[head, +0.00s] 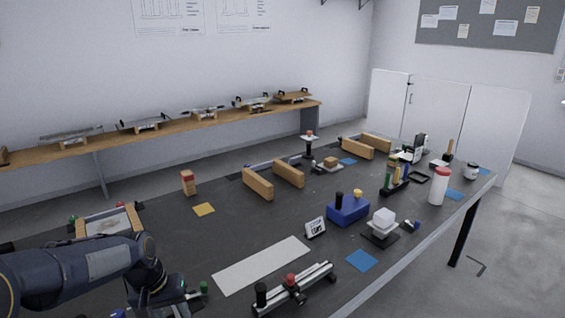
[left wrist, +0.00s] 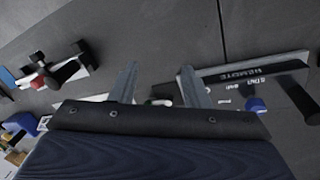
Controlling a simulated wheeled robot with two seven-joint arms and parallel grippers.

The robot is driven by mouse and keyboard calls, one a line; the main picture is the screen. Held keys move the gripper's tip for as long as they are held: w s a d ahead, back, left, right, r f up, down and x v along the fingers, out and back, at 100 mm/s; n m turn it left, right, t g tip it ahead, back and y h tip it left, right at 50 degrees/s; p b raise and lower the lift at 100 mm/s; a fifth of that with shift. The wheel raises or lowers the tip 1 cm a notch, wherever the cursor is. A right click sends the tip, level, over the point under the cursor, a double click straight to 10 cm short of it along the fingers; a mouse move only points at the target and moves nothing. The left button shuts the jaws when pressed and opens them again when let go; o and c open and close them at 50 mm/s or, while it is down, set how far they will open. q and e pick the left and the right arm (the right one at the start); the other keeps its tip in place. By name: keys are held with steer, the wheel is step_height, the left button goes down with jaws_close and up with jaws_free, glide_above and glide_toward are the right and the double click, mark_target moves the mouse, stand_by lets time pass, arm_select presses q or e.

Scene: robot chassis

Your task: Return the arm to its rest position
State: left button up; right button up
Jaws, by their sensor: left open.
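My left arm (head: 80,272) reaches in from the lower left of the head view, over the near left part of the dark table. Its gripper end is low in that view and partly cut off by the bottom edge. In the left wrist view my left gripper (left wrist: 158,78) is open, its two metal fingers apart with nothing held between them. A small pale round part shows beyond the fingers, apart from them as far as I can tell. My right arm and gripper are in neither view.
The dark table (head: 225,235) holds a white strip (head: 262,264), a rail fixture with a red knob (head: 291,280), a blue block (head: 348,210), wooden blocks (head: 258,184) and a white bottle (head: 438,186). A framed panel (head: 108,222) stands close beyond my left arm.

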arm_select(q)
steer(key=s+d+r+t, duration=0.1)
steer(key=s+r, duration=0.1)
steer(key=s, duration=0.5)
steer(key=s+d+r+t+h, duration=0.1)
steer(key=s+d+r+t, duration=0.1)
steer(key=s, duration=0.6)
steer(key=s+d+r+t+h, duration=0.1)
steer(key=s+r, duration=0.2)
steer(key=s, duration=0.4)
steer(key=shift+s+d+r+m+t, duration=0.2)
steer(key=shift+m+t, duration=0.1)
steer(key=shift+m, duration=0.1)
